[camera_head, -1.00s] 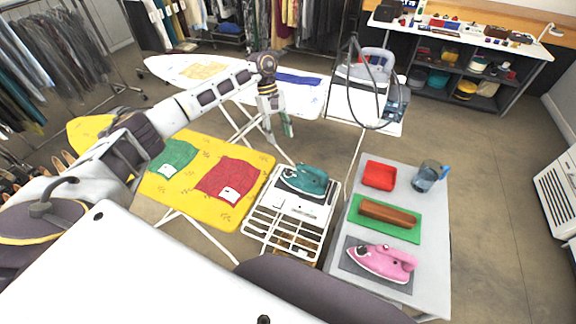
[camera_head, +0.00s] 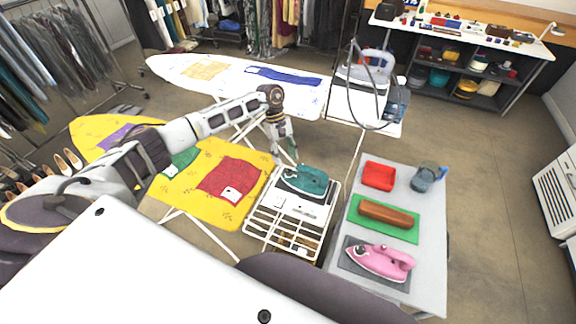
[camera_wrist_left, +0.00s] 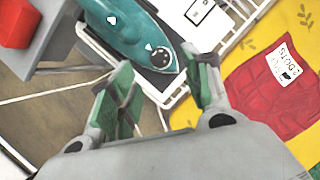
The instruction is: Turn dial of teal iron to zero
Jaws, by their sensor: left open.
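The teal iron (camera_head: 306,180) rests on the white rack at the end of the yellow ironing board. In the left wrist view the iron (camera_wrist_left: 137,30) lies just beyond the fingertips, and a dark round dial (camera_wrist_left: 160,57) with white marks shows on it. My left gripper (camera_head: 287,154) is above and behind the iron in the head view. In the wrist view the left gripper (camera_wrist_left: 160,85) is open, with its green-padded fingers apart and nothing between them. I cannot tell the dial's setting. My right gripper is not in view.
The yellow board (camera_head: 252,160) bears green and red cloths. A steam iron (camera_head: 365,72) stands behind.

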